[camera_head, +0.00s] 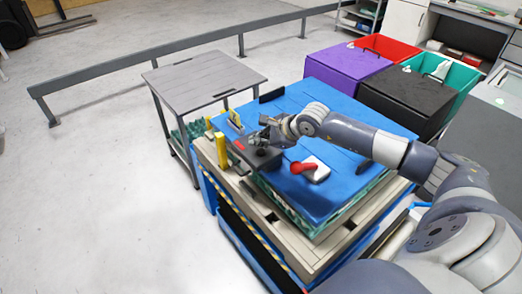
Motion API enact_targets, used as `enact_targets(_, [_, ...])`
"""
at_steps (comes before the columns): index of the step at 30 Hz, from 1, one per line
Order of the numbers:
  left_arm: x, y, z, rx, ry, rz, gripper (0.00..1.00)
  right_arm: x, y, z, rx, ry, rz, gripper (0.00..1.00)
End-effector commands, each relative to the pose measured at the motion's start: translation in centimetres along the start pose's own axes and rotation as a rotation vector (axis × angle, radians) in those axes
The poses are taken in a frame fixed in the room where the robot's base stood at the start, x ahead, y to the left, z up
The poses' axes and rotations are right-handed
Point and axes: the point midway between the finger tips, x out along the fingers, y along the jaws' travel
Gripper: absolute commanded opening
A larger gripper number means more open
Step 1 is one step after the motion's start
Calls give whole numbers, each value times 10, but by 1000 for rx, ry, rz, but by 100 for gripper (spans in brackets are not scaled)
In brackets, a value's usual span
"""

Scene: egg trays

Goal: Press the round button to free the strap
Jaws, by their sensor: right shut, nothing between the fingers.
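My right gripper (262,139) is shut and empty. It hangs over a dark box (262,158) at the near left corner of the blue-topped stack. The fingertips are at or just above the box; I cannot tell whether they touch it. A small red strip (239,145) shows at the box's left end. The round button cannot be made out clearly, and the gripper covers part of the box top. No strap can be told apart for sure. My left gripper is not in view.
A red lever on a white base (318,171) stands right of the box. Yellow posts (222,153) stand at the left edge of the blue top (315,115). A grey table (205,76) is behind left; purple (347,64) and black (405,95) bins are behind right. Open floor lies left.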

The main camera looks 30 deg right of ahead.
Motion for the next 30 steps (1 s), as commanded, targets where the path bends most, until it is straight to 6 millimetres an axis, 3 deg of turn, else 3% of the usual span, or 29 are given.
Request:
enact_targets(12, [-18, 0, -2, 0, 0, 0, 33, -30, -22, 21, -1, 0, -1, 0])
enact_targets(30, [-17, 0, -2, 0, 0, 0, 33, -30, -22, 22, 0, 0, 0, 0])
